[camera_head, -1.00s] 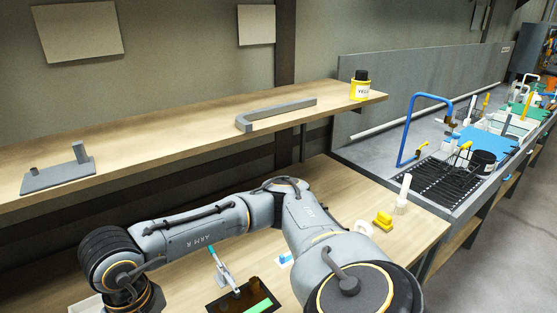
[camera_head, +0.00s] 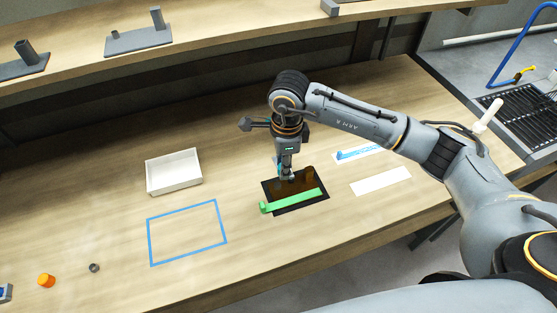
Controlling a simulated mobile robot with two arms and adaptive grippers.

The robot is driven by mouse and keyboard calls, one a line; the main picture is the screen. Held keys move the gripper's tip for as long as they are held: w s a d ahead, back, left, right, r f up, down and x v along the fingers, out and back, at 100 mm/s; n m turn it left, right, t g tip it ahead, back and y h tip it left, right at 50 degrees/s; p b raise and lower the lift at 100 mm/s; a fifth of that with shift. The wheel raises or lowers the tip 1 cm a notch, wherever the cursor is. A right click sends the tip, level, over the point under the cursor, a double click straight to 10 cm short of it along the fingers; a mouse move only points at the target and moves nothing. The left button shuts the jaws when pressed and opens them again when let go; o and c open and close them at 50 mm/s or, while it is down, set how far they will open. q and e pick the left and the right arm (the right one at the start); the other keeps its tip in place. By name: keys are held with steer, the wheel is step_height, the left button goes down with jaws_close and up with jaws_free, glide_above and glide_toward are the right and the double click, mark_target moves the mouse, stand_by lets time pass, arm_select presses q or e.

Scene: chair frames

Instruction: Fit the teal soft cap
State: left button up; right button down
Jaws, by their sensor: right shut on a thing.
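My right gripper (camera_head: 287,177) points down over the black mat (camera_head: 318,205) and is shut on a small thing. That thing is mostly hidden by the fingers; it looks like the teal soft cap, but its shape is too small to make out. A green bar (camera_head: 293,200) with a raised left end lies along the front of the mat, just in front of the gripper. A brown piece (camera_head: 310,173) shows on the mat to the right of the fingers. I cannot tell whether the held thing touches anything. My left gripper is not in view.
A white tray (camera_head: 174,187) and a blue taped outline (camera_head: 150,240) lie left of the mat. A blue piece (camera_head: 358,153) and a white strip (camera_head: 381,181) lie right. An orange piece (camera_head: 46,281) and a dark ring (camera_head: 94,268) sit front left. A shelf (camera_head: 215,30) runs behind.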

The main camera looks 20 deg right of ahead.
steer(key=w+f+m, duration=0.1)
steer(key=m, duration=0.1)
steer(key=f+m, duration=0.1)
steer(key=m, duration=0.2)
steer(key=w+f+m, duration=0.1)
steer(key=m, duration=0.2)
steer(key=shift+w+a+f+p, duration=0.2)
steer(key=shift+w+a+p, duration=0.1)
steer(key=shift+a+p, duration=0.1)
steer(key=shift+f, duration=0.1)
steer(key=shift+f+b, duration=0.2)
steer(key=shift+b, duration=0.3)
step_height(320, 180, down, 4)
steer(key=b, duration=0.3)
steer(key=shift+f+b, duration=0.15)
steer(key=shift+b, duration=0.25)
